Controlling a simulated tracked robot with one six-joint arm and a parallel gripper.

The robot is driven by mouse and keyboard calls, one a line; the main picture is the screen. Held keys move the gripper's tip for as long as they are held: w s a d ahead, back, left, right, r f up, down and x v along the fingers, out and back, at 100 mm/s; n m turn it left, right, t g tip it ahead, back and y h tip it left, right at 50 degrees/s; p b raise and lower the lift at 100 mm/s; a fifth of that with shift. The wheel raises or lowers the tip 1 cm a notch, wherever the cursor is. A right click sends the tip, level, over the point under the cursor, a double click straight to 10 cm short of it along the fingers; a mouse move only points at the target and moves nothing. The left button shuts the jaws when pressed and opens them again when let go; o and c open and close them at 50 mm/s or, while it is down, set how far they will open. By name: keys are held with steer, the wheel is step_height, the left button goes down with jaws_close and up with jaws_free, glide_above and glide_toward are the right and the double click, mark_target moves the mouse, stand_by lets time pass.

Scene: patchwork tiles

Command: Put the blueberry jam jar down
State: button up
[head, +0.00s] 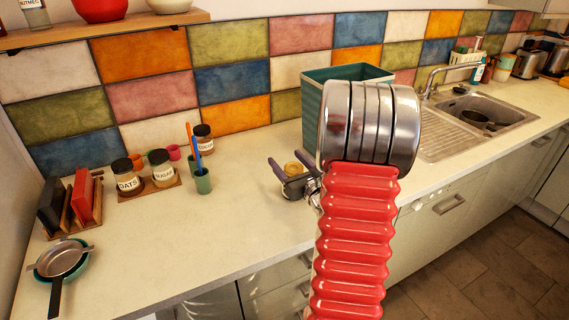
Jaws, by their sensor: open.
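A small jar with a gold lid (293,169), which I take to be the blueberry jam jar, is at the counter's middle, left of my red ribbed arm. Its label cannot be read, and its lower part is largely covered by my gripper. My gripper (289,166) is open, with its dark fingers on either side of the jar. The jar appears to stand upright on the pale counter (225,225), but its base is hidden, so contact is not clear.
A teal bin (345,73) stands behind my arm. To the left are oats (127,182) and sugar (162,172) jars, a cocoa jar (203,138), a green cup (203,183) with utensils and a book rack (82,203). A sink (485,112) is right.

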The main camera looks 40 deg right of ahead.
steer(key=v, duration=1.2)
stand_by(0.5)
steer(key=w+a+r+n+y, duration=0.2)
steer(key=w+a+n+y, duration=0.15)
steer(key=a, duration=0.45)
steer(key=w+a+r+n+y, duration=0.1)
steer(key=w+a+n+y, duration=0.1)
steer(key=a+n+y, duration=0.4)
steer(key=s+a+n+g+y, duration=0.2)
steer(key=a+n+g+y, duration=0.45)
steer(key=a, duration=1.15)
steer(key=s+a+f+n+g+h, duration=0.2)
steer(key=s+a+n+g+h, duration=0.2)
steer(key=s+a+n+g, duration=0.7)
steer(key=d+r+n+t+h, duration=0.6)
steer(key=n, duration=0.6)
steer(key=shift+s+d, duration=0.15)
steer(key=shift+s, duration=0.3)
